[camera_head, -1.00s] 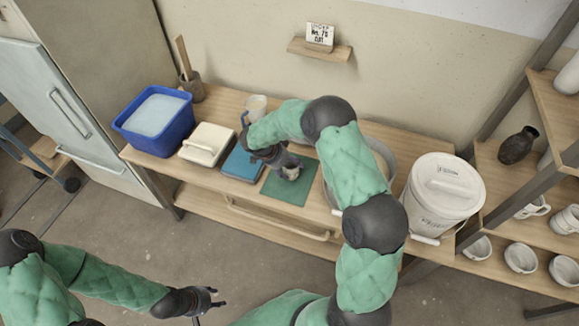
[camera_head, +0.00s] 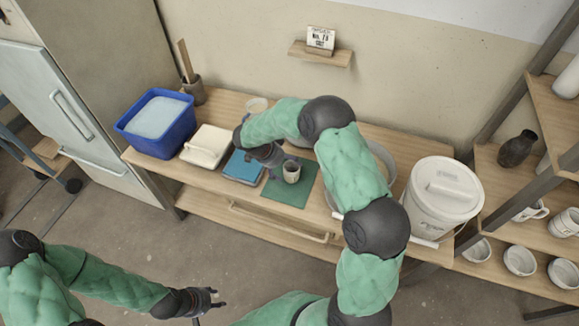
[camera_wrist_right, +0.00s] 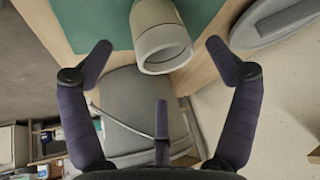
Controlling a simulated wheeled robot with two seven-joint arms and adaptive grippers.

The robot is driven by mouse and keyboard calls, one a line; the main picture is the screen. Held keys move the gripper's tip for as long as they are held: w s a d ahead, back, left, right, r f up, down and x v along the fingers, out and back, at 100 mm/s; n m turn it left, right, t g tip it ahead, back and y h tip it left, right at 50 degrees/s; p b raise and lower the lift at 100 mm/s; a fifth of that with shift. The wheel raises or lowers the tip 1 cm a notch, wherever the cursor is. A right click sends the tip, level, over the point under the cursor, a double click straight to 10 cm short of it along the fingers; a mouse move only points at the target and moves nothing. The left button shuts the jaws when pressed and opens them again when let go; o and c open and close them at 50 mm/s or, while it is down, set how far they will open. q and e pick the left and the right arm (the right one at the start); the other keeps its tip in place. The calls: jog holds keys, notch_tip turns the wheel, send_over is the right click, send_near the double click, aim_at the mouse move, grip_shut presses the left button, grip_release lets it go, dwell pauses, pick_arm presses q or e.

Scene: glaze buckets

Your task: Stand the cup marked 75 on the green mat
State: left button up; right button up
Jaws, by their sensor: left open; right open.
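A grey cup (camera_head: 291,172) stands upright on the green mat (camera_head: 290,195), near its back left part. It also shows in the right wrist view (camera_wrist_right: 162,38), with its rim towards the camera; I cannot read a mark on it. My right gripper (camera_head: 277,157) is open just left of and behind the cup. In the right wrist view its fingers (camera_wrist_right: 159,55) are spread wide on either side of the cup, apart from it. My left gripper (camera_head: 215,299) is open and empty, low in front of the bench.
A blue tile-like block (camera_head: 243,167), a cream lidded box (camera_head: 206,147) and a blue tub (camera_head: 156,122) stand left of the mat. A white lidded bucket (camera_head: 441,197) stands right. A pale cup (camera_head: 257,104) is behind my right arm. A lettered card (camera_head: 320,38) sits on a wall shelf.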

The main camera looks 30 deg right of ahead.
jog(key=s+p+v, duration=0.1)
jog(key=p+v, duration=0.1)
jog(key=v, duration=0.6)
jog(key=s+a+f+n+y, duration=0.1)
jog(key=f, duration=0.1)
jog(key=s+a+f+n+y, duration=0.1)
jog(key=a+f+n, duration=0.1)
jog(key=f, duration=0.1)
jog(key=s+a+f+n+y, duration=0.1)
jog(key=s+a+f, duration=0.1)
jog(key=f, duration=0.1)
jog(key=shift+f+g, duration=0.1)
jog(key=shift+g, duration=0.3)
jog(key=s+a+f+n+t+y, duration=0.1)
jog(key=s+a+f+n+y, duration=0.2)
jog(key=s, duration=0.7)
jog(key=s+a+f+n+t+y, duration=0.1)
jog(key=s+a+f+n+y, duration=0.3)
jog(key=s+a+f+n, duration=0.4)
jog(key=shift+s+a+f+n, duration=0.25)
jog(key=shift+s+f+n, duration=0.45)
jog(key=shift+s, duration=0.55)
jog(key=shift+r, duration=0.1)
